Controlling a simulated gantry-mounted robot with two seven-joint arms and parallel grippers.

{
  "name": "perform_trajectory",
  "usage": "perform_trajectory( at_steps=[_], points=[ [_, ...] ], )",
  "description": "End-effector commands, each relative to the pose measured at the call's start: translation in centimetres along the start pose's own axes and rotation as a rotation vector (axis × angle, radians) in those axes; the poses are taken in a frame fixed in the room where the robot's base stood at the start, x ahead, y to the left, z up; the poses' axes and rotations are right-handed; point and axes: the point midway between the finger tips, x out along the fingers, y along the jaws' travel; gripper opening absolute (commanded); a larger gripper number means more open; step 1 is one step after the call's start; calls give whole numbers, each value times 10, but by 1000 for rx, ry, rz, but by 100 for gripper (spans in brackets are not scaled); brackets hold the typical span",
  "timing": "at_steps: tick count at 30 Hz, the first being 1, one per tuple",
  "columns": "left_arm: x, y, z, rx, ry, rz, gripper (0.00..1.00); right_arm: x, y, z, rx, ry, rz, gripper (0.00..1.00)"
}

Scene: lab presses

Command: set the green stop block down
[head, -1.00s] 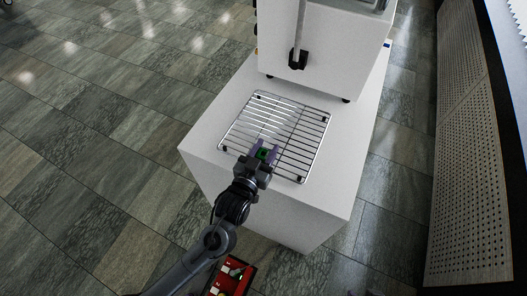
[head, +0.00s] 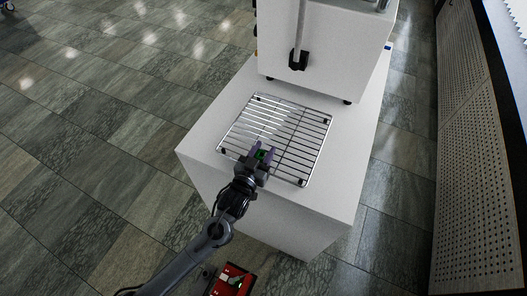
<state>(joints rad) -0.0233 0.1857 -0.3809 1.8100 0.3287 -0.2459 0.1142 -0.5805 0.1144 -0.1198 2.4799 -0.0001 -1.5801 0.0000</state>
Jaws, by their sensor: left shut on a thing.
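The green stop block (head: 262,155) shows as a small green patch between the fingers of my left gripper (head: 263,152). My left gripper is shut on it, over the near edge of the wire rack (head: 297,135). The fingers hide most of the block, and I cannot tell whether it touches the rack. My right gripper is not in view.
The wire rack lies on a white pedestal (head: 200,147). A white press (head: 325,60) with a black-ended lever (head: 298,60) stands behind the rack. A red tray (head: 229,279) with small items is low at the front. A perforated panel (head: 480,180) stands at the right.

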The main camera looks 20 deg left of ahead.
Motion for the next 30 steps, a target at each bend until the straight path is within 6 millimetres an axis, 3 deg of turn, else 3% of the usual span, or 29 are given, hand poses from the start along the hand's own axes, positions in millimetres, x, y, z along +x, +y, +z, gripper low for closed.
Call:
perform_trajectory(
  at_steps=[8, 9, 13, 25, 30],
  points=[
    [0, 0, 3, 0, 0, 0, 8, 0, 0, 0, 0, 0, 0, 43],
    [0, 0, 3, 0, 0, 0, 45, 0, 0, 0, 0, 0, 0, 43],
    [0, 0, 3, 0, 0, 0, 64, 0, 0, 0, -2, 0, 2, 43],
    [-1, 0, -2, 0, 0, 1, 66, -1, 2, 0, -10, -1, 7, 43],
    [-22, 0, -1, -1, -3, 1, 66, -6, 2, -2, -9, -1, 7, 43]
  ],
)
